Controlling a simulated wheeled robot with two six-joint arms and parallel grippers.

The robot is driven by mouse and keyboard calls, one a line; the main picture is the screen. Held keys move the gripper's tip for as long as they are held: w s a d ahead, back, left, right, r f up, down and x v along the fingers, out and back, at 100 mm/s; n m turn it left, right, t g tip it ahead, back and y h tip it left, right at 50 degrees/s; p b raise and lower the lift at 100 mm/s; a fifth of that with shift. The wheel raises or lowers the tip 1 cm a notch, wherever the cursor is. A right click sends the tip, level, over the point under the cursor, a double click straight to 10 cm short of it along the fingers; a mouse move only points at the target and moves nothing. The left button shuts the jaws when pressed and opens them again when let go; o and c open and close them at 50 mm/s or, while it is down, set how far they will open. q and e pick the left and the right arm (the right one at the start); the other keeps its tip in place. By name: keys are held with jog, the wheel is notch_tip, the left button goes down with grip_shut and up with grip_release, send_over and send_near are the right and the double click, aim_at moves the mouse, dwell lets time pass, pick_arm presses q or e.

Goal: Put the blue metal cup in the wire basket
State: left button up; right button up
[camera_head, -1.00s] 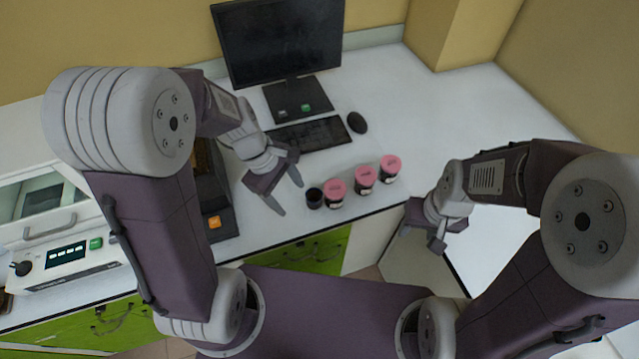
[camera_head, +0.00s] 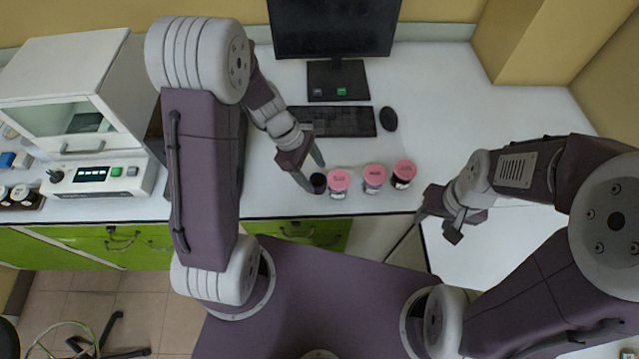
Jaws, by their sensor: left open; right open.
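My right gripper (camera_head: 436,227) is open and empty, by the counter's front edge to the right. I see no wire basket in this view.
Several pink-lidded jars, one of them close beside the cup (camera_head: 339,184), stand in a row to its right. A keyboard (camera_head: 335,122), mouse (camera_head: 389,119) and monitor (camera_head: 333,30) are behind. A white instrument (camera_head: 97,176) stands left. The counter right of the mouse is clear.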

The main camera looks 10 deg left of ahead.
aim_at(319, 183)
pick_arm(q)
jog(key=x, duration=0.4)
jog(key=shift+s+a+f+b, duration=0.1)
jog(key=shift+f+b, duration=0.1)
jog(key=shift+b, duration=0.2)
jog(key=shift+d+f, duration=0.3)
jog(key=shift+a, duration=0.1)
jog(key=c, duration=0.8)
grip_shut()
notch_tip(319, 183, up, 10)
jog(key=p, duration=0.2)
